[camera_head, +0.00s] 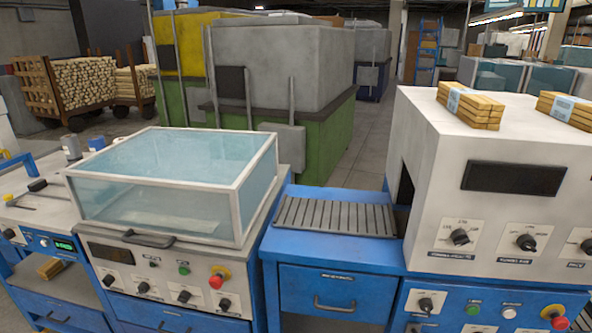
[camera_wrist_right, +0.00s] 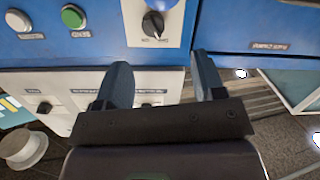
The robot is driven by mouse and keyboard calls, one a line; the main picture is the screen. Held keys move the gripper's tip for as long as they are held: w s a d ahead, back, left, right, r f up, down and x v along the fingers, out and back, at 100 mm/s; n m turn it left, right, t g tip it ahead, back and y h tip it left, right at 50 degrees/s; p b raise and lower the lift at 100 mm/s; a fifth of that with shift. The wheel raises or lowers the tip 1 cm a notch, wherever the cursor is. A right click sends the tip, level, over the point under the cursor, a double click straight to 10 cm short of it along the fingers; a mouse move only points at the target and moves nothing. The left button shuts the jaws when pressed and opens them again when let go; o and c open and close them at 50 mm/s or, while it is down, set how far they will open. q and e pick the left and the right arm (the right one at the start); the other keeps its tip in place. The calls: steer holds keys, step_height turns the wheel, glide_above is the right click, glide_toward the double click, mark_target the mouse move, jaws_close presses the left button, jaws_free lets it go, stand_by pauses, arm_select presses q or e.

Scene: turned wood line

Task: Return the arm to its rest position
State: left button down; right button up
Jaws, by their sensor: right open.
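My right gripper (camera_wrist_right: 165,85) shows in the right wrist view with its two dark fingers apart and nothing between them. Beyond the fingers is a blue and white machine front, with a black selector knob (camera_wrist_right: 153,24) above the gap between them. I cannot tell whether the fingers touch the panel. Neither gripper nor arm shows in the head view. My left gripper is not in view.
The head view shows a clear-lidded machine (camera_head: 170,190), a blue bench (camera_head: 330,250) with a slatted tray (camera_head: 335,216), and a white machine (camera_head: 500,150) topped by wood bundles (camera_head: 470,106). Floor (camera_head: 372,145) shows behind the bench. Wood carts (camera_head: 75,85) stand at the back left.

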steer(key=s+a+f+g+y, duration=0.1)
steer(key=s+a+g, duration=0.1)
steer(key=s, duration=0.8)
steer(key=s+a+f+n+g+y, duration=0.1)
steer(key=s+a, duration=0.4)
steer(key=s, duration=0.5)
steer(key=shift+f+g+y, duration=0.35)
steer(key=shift+g+y, duration=0.45)
steer(key=shift+g, duration=0.2)
